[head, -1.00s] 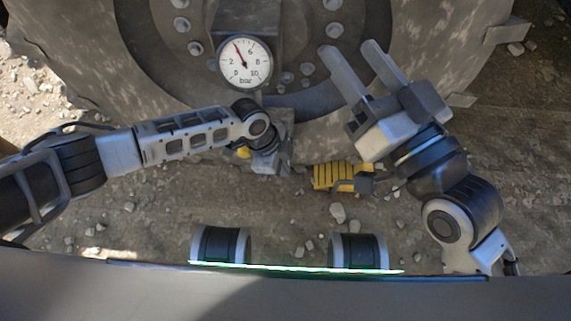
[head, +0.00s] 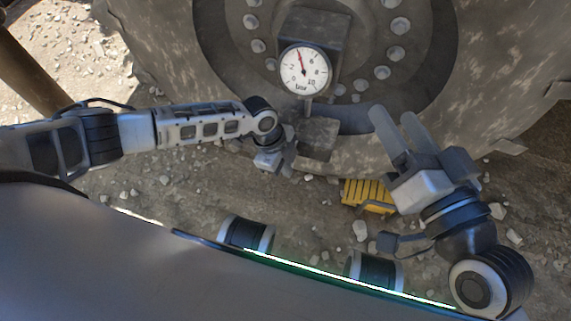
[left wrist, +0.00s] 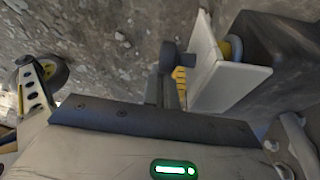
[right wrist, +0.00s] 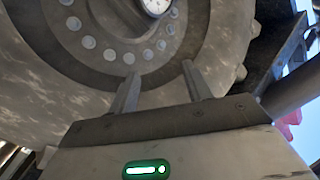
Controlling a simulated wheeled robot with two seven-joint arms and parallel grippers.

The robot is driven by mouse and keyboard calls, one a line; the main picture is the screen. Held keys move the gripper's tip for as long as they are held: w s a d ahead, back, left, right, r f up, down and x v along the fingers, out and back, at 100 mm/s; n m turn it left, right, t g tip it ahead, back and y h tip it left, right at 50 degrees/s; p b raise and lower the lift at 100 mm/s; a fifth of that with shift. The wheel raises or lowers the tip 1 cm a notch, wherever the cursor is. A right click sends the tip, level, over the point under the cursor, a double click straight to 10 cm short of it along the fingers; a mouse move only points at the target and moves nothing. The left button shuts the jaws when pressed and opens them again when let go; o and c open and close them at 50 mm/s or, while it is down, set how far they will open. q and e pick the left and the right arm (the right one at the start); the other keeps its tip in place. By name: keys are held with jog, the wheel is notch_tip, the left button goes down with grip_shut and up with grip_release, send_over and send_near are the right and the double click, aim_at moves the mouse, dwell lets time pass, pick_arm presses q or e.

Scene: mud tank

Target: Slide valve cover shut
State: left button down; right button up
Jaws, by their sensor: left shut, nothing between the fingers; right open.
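A pale angled plate (left wrist: 228,88), which looks like the valve cover, stands beside a dark box in the left wrist view. A yellow and grey rounded part (left wrist: 236,48), perhaps the valve, shows partly behind it. My left gripper (left wrist: 174,62) is shut and empty, just left of the plate; I cannot tell if they touch. In the head view my left gripper (head: 280,165) is low beside a dark block (head: 318,134) under the gauge, and the cover is not clear. My right gripper (head: 394,118) is open and empty in front of the wheel; the right wrist view shows its spread fingers (right wrist: 160,85).
A round pressure gauge (head: 304,70) is fixed before the large studded wheel (head: 440,100). A yellow ribbed object (head: 367,195) lies on the stony ground, between the two grippers. A brown post (head: 35,70) stands at the upper left.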

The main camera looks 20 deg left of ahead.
pick_arm(q)
notch_tip(320, 180, up, 9)
jog(key=p, duration=0.4)
jog(key=shift+d+r+p, duration=0.2)
jog(key=shift+p, duration=0.2)
pick_arm(e)
jog(key=shift+s+d+f+n+g+h, duration=0.2)
jog(key=shift+d+f+n+g+h, duration=0.45)
jog(key=shift+d+f+h, duration=0.2)
pick_arm(q)
jog(key=shift+s, duration=0.1)
pick_arm(e)
jog(key=shift+a, duration=0.1)
